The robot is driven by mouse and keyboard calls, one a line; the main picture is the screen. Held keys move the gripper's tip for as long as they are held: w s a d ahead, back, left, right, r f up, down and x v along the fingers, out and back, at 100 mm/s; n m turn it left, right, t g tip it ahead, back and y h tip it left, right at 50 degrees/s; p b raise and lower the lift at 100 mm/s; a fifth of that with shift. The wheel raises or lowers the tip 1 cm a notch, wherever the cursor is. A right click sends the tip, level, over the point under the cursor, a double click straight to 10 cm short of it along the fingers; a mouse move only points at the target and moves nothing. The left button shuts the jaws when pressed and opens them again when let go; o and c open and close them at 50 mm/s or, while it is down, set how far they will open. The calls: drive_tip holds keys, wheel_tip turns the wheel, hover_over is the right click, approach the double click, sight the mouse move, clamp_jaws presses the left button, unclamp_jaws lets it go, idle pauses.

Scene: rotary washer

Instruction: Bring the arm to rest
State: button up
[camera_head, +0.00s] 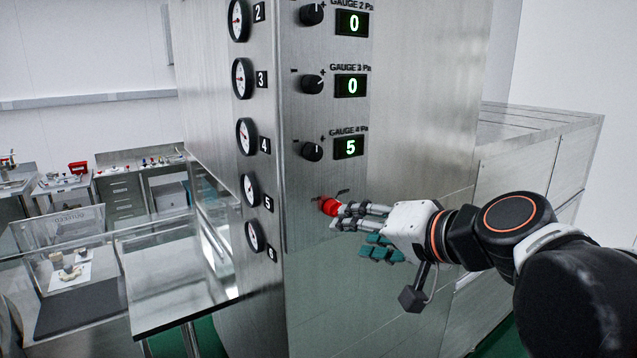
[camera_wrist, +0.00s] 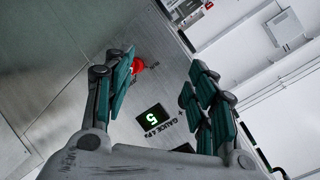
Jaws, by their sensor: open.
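My gripper (camera_head: 352,230) is at the front face of the steel machine, at the end of my arm, which reaches in from the right. Its fingers are spread apart and nothing is held between them. A red knob (camera_head: 328,206) on the panel is just at the fingertips in the head view. In the wrist view the red knob (camera_wrist: 138,66) shows beside the left finger, partly hidden by it. I cannot tell whether the finger touches it.
The steel machine (camera_head: 400,120) carries several dial gauges, black knobs and green displays. The gauge 4 display (camera_head: 348,147) reads 5; gauges 2 and 3 read 0. A steel table (camera_head: 175,280) stands at left. Steel cabinets (camera_head: 535,130) stand behind right.

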drive_tip(key=s+d+f+n+g+h+b, duration=0.1)
drive_tip(key=s+d+f+b, duration=0.3)
drive_tip(key=f, duration=0.8)
drive_tip(key=s+d+f+n+g+h+b, duration=0.1)
drive_tip(key=s+d+f+h+b, duration=0.3)
drive_tip(key=f, duration=0.9)
drive_tip(key=s+d+f+n+g+h+b, duration=0.1)
drive_tip(key=s+d+f+b, duration=0.3)
drive_tip(key=f+b, duration=0.4)
wheel_tip(320, 180, down, 4)
drive_tip(key=shift+s+d+f+n+g+h, duration=0.15)
drive_tip(key=shift+s+d+n+g+h, duration=0.2)
drive_tip(key=shift+s+g+h, duration=0.3)
